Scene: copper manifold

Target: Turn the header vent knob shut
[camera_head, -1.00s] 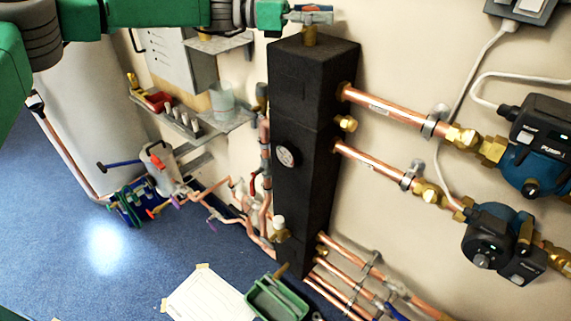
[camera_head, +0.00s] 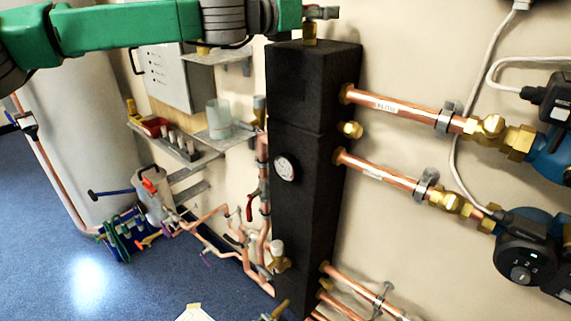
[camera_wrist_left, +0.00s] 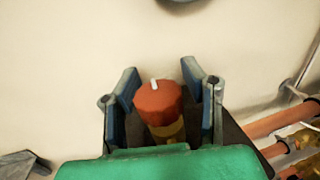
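The header vent knob (camera_wrist_left: 158,100) is red-orange with a short white mark on top, and it sits on a brass stem (camera_wrist_left: 167,131) in the left wrist view. My left gripper (camera_wrist_left: 160,88) has one finger on each side of the knob, spread apart. The left finger looks close to the knob; I cannot tell whether it touches. In the head view my left gripper (camera_head: 322,12) is at the top edge, over the brass vent (camera_head: 309,32) on top of the black header (camera_head: 305,150). The knob is hidden there. My right gripper is not in view.
Copper pipes (camera_head: 395,106) run right from the header to the blue pumps (camera_head: 530,250). A shelf (camera_head: 222,138) with a glass beaker (camera_head: 219,117) and a grey box (camera_head: 167,72) stand left, beneath my left arm.

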